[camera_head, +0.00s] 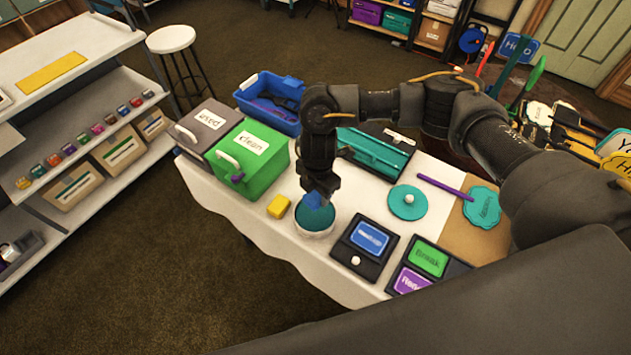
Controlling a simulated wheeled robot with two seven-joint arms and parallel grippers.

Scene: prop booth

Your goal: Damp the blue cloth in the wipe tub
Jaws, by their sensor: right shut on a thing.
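The wipe tub (313,232) is a round white tub with a teal inside, standing open near the front edge of the white table. My right gripper (319,196) points down over the tub and is shut on the blue cloth (318,213). The cloth hangs bunched below the fingers, at the tub's mouth. I cannot tell how deep it reaches. A round teal lid (407,203) with a light knob lies on the table to the right. My left gripper is not in view.
A green "clean" box (249,165) and grey "used" box (203,124) stand behind left. Dark sign trays (364,247) lie to the right.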

